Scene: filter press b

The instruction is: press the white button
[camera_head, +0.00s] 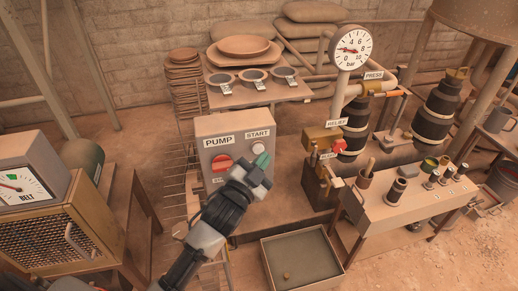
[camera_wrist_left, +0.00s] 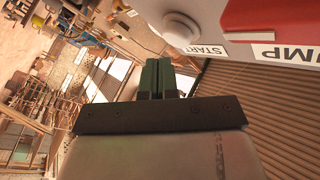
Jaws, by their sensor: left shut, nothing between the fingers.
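The white button (camera_head: 258,148) sits under the START label on the grey pump box (camera_head: 205,134) in the head view. It shows as a round white knob (camera_wrist_left: 181,26) at the top of the left wrist view. My left gripper (camera_head: 262,161) is in front of the box, its green fingertips just below the button in the head view. In the left wrist view its fingers (camera_wrist_left: 157,76) are together and empty, with the button beyond and slightly right of them. I cannot tell whether they touch the box. My right gripper is not in view.
A red knob (camera_head: 221,163) is left of the button on the same box. A gauge box (camera_head: 28,170) stands at the left. A red-handled valve (camera_head: 328,148) and a bench with cups (camera_head: 403,205) are at the right. An open tray (camera_head: 300,262) lies below.

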